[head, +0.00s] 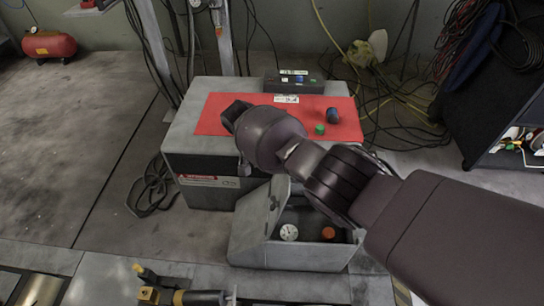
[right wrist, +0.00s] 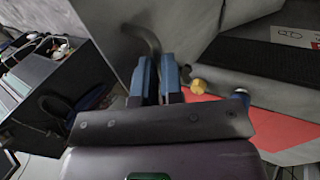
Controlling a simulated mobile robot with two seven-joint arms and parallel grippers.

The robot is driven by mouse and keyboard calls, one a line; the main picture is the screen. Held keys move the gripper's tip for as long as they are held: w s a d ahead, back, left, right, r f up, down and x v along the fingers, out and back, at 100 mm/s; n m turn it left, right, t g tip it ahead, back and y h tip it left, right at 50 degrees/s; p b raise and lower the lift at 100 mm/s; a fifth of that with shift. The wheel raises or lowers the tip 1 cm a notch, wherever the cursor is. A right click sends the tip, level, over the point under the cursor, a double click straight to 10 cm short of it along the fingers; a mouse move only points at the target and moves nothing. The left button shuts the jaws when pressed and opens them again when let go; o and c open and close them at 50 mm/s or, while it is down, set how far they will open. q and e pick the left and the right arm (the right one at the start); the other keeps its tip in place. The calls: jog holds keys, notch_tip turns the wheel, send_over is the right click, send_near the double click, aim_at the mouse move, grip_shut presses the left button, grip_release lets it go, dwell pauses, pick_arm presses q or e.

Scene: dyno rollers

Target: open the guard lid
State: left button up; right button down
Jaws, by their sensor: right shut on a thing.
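In the right wrist view, my right gripper (right wrist: 158,68) has its blue fingers shut on a bent grey handle (right wrist: 143,38). A plain grey panel (right wrist: 180,22), which may be the guard lid, shows behind the handle. How far it is open cannot be told. In the head view my right arm reaches in from the right, over the red-topped bench, and hides most of the grip. A grey box (head: 290,256) stands in front of the bench; a tilted grey flap (head: 262,208) rises at its left side. My left gripper is out of view.
The grey box holds a white piece (head: 289,232) and an orange piece (head: 328,232). A dark shelf unit (head: 490,95) stands right. Floor at left is mostly clear.

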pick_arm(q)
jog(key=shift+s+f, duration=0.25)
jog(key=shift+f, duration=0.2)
pick_arm(e)
jog(key=f, duration=0.1)
jog(key=s+f, duration=0.1)
jog(key=f, duration=0.1)
jog(key=shift+s+d, duration=0.1)
jog(key=c, duration=1.5)
grip_release()
jog(key=o, duration=0.3)
jog(key=shift+w+g, duration=0.25)
jog(key=shift+g, duration=0.05)
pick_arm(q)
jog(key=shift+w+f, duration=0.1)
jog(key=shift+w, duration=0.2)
pick_arm(e)
jog(key=shift+w+r, duration=0.15)
jog(key=shift+r, duration=0.15)
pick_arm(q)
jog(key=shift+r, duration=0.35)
pick_arm(e)
jog(key=shift+w+r, duration=0.15)
jog(key=shift+r, duration=0.35)
